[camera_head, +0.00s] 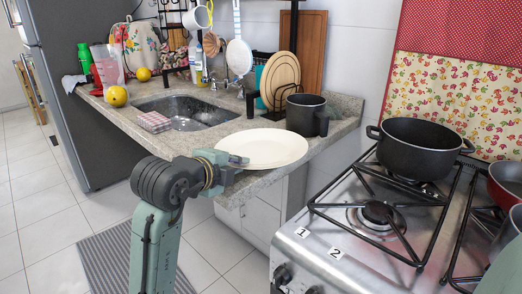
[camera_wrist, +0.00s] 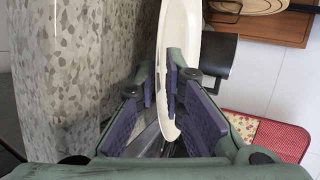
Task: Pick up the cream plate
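The cream plate (camera_head: 265,148) lies flat near the front edge of the counter, in front of a dark pot. My gripper (camera_head: 238,161) reaches in at the plate's near left rim. In the wrist view the plate (camera_wrist: 179,30) is seen edge-on, its rim running down between the two purple-padded fingers of my gripper (camera_wrist: 161,80). The fingers are apart, with a gap on the left side of the rim. The right finger is close to the plate and covers part of it; I cannot tell if it touches.
A dark pot (camera_head: 306,115) stands just behind the plate, with a rack of round boards (camera_head: 281,80) beyond. The sink (camera_head: 187,112) is to the left. The stove (camera_head: 350,240) with a black pot (camera_head: 418,147) is to the right. The speckled counter (camera_wrist: 70,80) lies close beside my gripper.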

